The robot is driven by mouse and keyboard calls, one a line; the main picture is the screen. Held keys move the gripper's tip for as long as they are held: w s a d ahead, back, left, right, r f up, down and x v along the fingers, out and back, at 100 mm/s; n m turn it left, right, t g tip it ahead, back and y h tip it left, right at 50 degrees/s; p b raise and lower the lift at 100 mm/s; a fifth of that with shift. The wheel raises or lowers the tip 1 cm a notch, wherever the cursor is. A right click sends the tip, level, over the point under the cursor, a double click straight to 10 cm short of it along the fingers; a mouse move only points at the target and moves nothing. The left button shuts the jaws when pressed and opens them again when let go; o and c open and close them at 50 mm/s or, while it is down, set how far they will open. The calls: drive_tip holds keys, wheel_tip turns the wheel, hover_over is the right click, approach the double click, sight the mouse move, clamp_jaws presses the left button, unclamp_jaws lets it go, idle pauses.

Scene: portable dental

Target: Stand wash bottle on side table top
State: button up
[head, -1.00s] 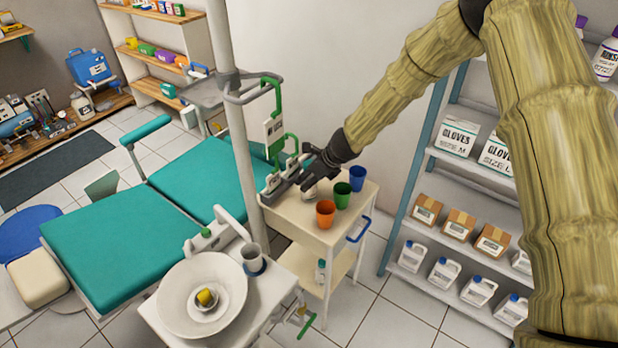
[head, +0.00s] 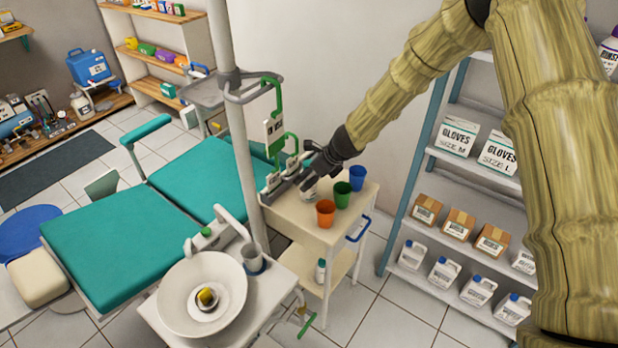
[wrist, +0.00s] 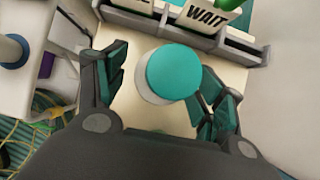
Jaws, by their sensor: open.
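A white container with a round teal top (wrist: 173,75) stands upright on the side table top (wrist: 130,118) in the wrist view. In the head view a little of its white body (head: 309,191) shows under my gripper (head: 298,174). From above I cannot tell for sure that it is the wash bottle. In the wrist view my gripper (wrist: 163,83) is open, with one finger on each side of the container. A small white bottle with a green cap (head: 320,271) stands on the side table's lower shelf.
Orange (head: 325,213), green (head: 342,195) and blue (head: 357,178) cups stand on the table top beside my gripper. A grey holder with a "WAIT" card (wrist: 207,14) lines the back edge. A pole (head: 243,150) and a spittoon bowl (head: 175,310) are to the left.

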drive_tip(key=v, duration=1)
drive_tip(key=shift+d+r, duration=0.15)
drive_tip(key=shift+r, duration=0.2)
